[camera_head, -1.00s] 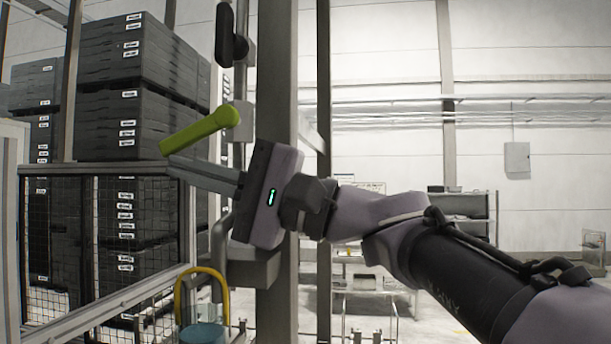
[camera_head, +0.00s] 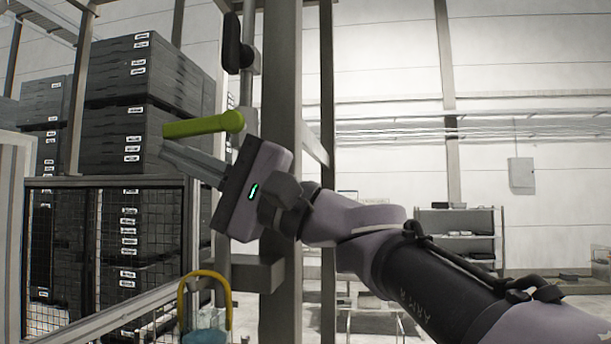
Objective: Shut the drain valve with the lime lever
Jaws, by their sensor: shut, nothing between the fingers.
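The lime lever (camera_head: 203,126) extends left from its pivot at the vertical pipe, nearly level with its free end slightly lower. My gripper (camera_head: 166,150) is shut and empty. Its fingers point up and left, with their tips just below the lever's free end. I cannot tell whether the fingertips touch the lever. The valve body behind the lever's pivot is mostly hidden by my gripper and the lever.
A grey steel post (camera_head: 281,90) stands just right of the lever. A black-handled fitting (camera_head: 233,45) sits on the pipe above. A mesh fence (camera_head: 110,181) and stacked dark crates (camera_head: 145,70) stand left. A yellow hoop handle (camera_head: 205,275) rises below.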

